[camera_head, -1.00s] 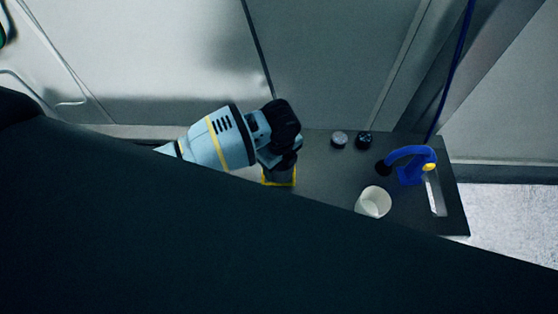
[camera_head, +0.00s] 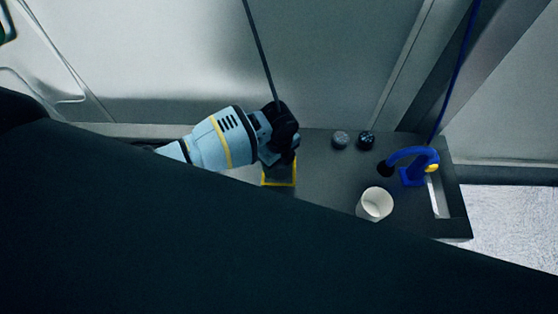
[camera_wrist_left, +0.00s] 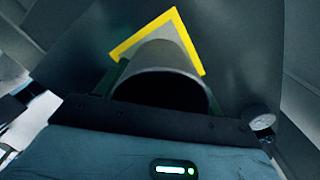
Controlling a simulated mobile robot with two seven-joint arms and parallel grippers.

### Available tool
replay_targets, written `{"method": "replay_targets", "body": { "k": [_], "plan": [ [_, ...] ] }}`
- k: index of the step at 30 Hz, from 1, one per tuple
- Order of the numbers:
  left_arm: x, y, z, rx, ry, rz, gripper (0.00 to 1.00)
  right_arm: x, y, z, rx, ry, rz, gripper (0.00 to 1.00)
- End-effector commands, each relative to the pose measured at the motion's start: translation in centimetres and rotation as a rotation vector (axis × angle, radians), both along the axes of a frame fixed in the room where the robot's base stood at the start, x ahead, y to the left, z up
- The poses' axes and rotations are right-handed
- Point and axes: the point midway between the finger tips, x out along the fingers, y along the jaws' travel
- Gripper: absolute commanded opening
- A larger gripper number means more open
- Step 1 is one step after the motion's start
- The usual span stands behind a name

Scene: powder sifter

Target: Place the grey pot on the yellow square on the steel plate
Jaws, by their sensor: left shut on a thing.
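The grey pot (camera_wrist_left: 163,54) shows in the left wrist view as an open cylinder with a dark inside, between the fingers of my left gripper (camera_wrist_left: 160,88). The gripper is shut on it. Part of the yellow square's outline (camera_wrist_left: 140,33) shows beyond the pot, forming a corner; the rest is hidden behind pot and gripper. In the head view, my left gripper (camera_head: 283,160) is over the rear of the yellow square (camera_head: 281,184), whose front edge shows. I cannot tell whether the pot touches the steel plate. My right gripper is not in view.
A white cup (camera_head: 375,203) stands right of the square on the dark bench top (camera_head: 325,180). Two dark knobs (camera_head: 340,139) sit near the back, and a blue lamp-like device (camera_head: 411,165) at the right. My large dark body part covers the front.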

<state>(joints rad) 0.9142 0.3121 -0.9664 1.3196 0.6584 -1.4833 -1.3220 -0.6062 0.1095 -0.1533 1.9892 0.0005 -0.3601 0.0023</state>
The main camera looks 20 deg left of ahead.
Motion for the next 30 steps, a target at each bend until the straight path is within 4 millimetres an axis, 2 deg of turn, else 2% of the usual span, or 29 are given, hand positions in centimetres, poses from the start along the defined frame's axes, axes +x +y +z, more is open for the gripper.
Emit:
{"method": "replay_targets", "body": {
  "k": [4,5,10,18,22,26,30],
  "plan": [
    [0.0,0.0,-0.4,0.000,0.001,0.000,0.45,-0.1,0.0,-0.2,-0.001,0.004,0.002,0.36],
    [0.0,0.0,-0.4,0.000,0.001,0.000,0.69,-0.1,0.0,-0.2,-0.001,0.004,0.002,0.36],
    [0.0,0.0,-0.3,0.000,0.000,0.000,0.90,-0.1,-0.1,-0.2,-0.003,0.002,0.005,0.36],
    [0.0,0.0,-0.3,0.000,0.000,0.000,0.90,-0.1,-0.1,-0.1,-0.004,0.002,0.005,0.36],
    [0.1,0.0,0.6,-0.001,-0.003,0.001,0.90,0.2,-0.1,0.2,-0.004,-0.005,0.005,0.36],
    [0.2,0.0,2.7,-0.001,-0.006,0.000,0.90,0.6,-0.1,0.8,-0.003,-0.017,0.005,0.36],
    [0.2,0.0,5.7,-0.001,-0.008,-0.001,0.90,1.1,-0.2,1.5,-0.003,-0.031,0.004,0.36]
  ]
}}
